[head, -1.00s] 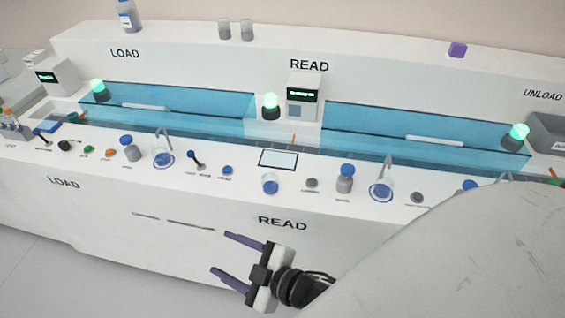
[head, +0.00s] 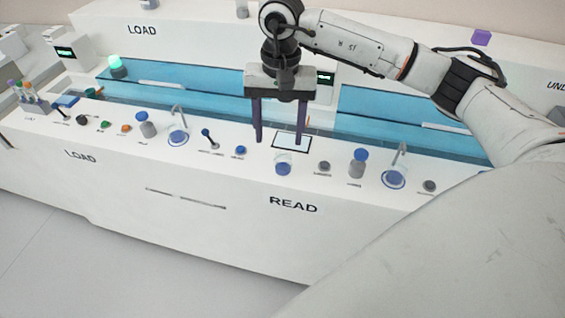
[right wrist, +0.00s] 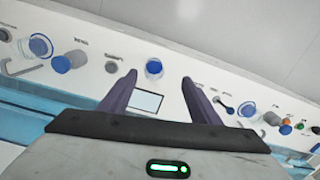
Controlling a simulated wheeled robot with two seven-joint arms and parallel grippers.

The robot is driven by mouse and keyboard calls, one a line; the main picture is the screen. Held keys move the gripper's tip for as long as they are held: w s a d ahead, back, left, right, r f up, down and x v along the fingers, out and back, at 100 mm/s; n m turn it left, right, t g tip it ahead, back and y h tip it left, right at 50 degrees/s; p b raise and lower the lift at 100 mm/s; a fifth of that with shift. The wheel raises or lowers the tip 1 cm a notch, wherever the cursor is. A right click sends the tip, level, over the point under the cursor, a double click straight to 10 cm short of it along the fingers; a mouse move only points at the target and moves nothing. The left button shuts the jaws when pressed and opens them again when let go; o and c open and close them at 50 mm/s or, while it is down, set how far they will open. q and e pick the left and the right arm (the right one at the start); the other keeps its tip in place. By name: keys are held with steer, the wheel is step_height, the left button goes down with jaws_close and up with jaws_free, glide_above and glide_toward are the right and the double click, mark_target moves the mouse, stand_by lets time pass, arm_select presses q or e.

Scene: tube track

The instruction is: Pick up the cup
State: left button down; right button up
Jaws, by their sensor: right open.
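The cup, a small clear vessel with blue in it (head: 283,166), stands on the white counter just in front of a small framed screen. It also shows in the right wrist view (right wrist: 154,69), between and just beyond my fingertips. My right gripper (head: 279,142) points down over the counter with its two purple fingers spread and nothing between them. In the head view its tips appear behind and above the cup, apart from it. The right wrist view also shows my open right gripper (right wrist: 159,77). My left gripper is not in view.
The framed screen (head: 291,141) lies behind the cup. A grey knob (head: 324,166) and a blue-capped bottle (head: 358,163) stand to the right. A blue track (head: 200,88) runs behind.

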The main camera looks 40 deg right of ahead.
mark_target(283, 156)
steer(key=f, duration=0.2)
steer(key=d+f, duration=0.1)
steer(key=f, duration=0.1)
steer(key=shift+d, duration=0.15)
steer(key=shift+f+p, duration=0.7)
steer(key=shift+f, duration=2.2)
steer(key=c, duration=1.1)
